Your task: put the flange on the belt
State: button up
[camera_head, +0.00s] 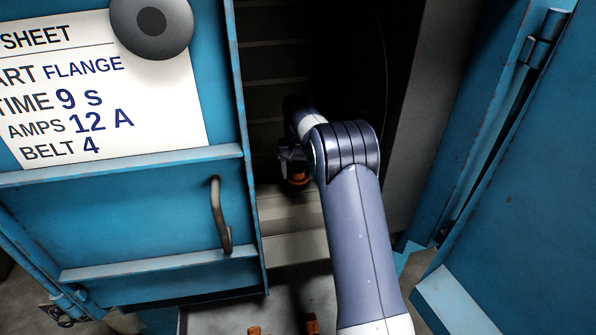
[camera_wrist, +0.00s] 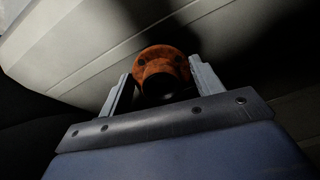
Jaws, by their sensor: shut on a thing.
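The flange (camera_wrist: 160,60) is a rusty orange round part with bolt holes and a dark centre. In the wrist view it sits between the two fingers of my gripper (camera_wrist: 158,85), which is shut on it. In the head view the flange (camera_head: 298,178) shows small and orange below my gripper (camera_head: 292,162), inside the dark cabinet opening. The belt (camera_head: 285,212) appears as a pale ribbed surface below and behind the flange. It also shows as a pale band in the wrist view (camera_wrist: 70,45). I cannot tell whether the flange touches the belt.
A blue door (camera_head: 150,220) with a handle and a data sheet (camera_head: 90,85) stands at the left of the opening. Another blue door panel (camera_head: 530,190) stands at the right. Small orange parts (camera_head: 312,323) lie on a grey surface at the bottom.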

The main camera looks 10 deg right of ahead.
aim_at(298, 170)
jog(key=shift+f, duration=0.2)
jog(key=shift+f, duration=0.6)
jog(key=o, duration=1.2)
notch_tip(298, 170, up, 13)
jog(key=shift+r+b, duration=0.1)
jog(key=shift+b, duration=0.25)
